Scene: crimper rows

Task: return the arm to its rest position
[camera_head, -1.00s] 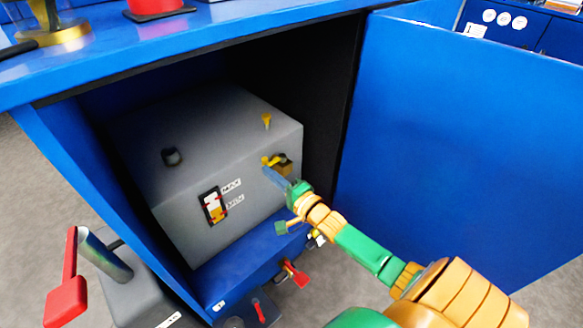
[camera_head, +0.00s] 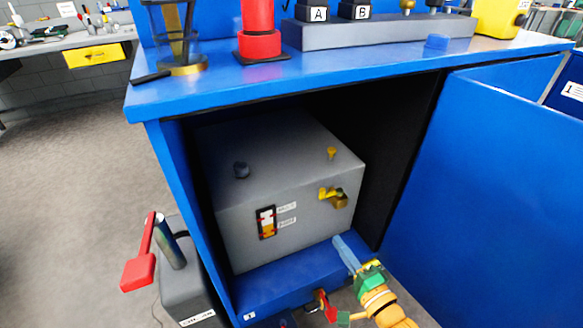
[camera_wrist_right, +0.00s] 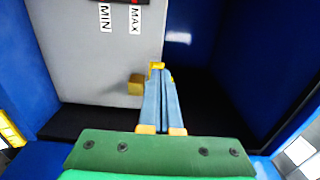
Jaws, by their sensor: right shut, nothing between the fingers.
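My right gripper (camera_head: 345,254) is shut and empty, its blue-grey fingers pressed together. In the head view it stands at the lower right of the grey box (camera_head: 240,240), in front of the open blue cabinet. In the right wrist view the shut fingers (camera_wrist_right: 158,97) point toward the box's front, beside a small brass block (camera_wrist_right: 135,86). The green and orange right arm comes in from the bottom of the head view. My left gripper does not show.
The blue cabinet door (camera_head: 500,190) stands open at the right. A yellow valve (camera_head: 330,194) sits on the box front. A red-handled grey unit (camera_head: 187,283) stands at lower left. The blue worktop (camera_head: 350,72) carries a red cylinder (camera_head: 258,35) and a block row.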

